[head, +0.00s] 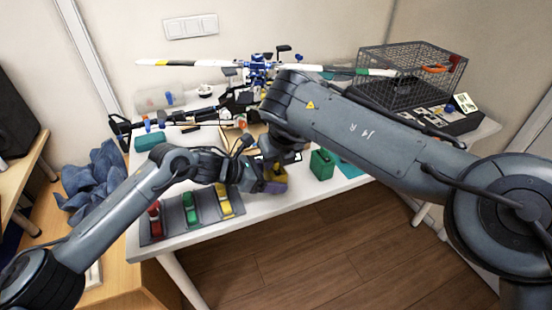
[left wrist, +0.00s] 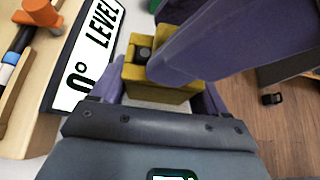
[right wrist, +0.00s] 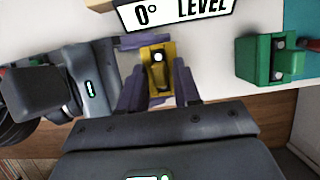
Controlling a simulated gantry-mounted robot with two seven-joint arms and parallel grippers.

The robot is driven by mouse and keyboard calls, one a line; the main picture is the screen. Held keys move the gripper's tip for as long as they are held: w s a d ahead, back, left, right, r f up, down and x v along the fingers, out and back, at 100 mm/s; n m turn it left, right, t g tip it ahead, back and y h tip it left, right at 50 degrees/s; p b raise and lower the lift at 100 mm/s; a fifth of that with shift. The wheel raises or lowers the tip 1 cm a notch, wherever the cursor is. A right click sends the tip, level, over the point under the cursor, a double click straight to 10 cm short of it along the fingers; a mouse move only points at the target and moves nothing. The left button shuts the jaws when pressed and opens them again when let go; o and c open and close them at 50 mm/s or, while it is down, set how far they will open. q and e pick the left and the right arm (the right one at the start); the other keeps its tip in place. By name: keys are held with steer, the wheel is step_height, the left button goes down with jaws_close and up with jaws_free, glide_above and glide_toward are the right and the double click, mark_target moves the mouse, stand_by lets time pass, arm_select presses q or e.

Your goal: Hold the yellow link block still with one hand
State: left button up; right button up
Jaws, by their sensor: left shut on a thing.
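The yellow link block (head: 279,186) is near the front edge of the white table, largely covered by my grippers in the head view. My left gripper (head: 264,182) is shut on it; the left wrist view shows the yellow block (left wrist: 150,72) between the purple fingers, with a dark round hole or pin on it. In the right wrist view the yellow block (right wrist: 158,70) has a pale round spot. My right gripper (right wrist: 158,95) is over the block, its purple fingers apart on either side; whether they touch it is hard to tell.
A green block (head: 322,164) is to the right. A dark tray (head: 172,222) holds red, green and yellow parts at the front left. A helicopter model (head: 258,68) and wire cage (head: 410,78) stand behind.

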jaws_close()
steer(key=shift+c, duration=1.9)
jaws_free()
jaws_close()
steer(key=shift+r, duration=1.55)
steer(key=shift+r, duration=1.95)
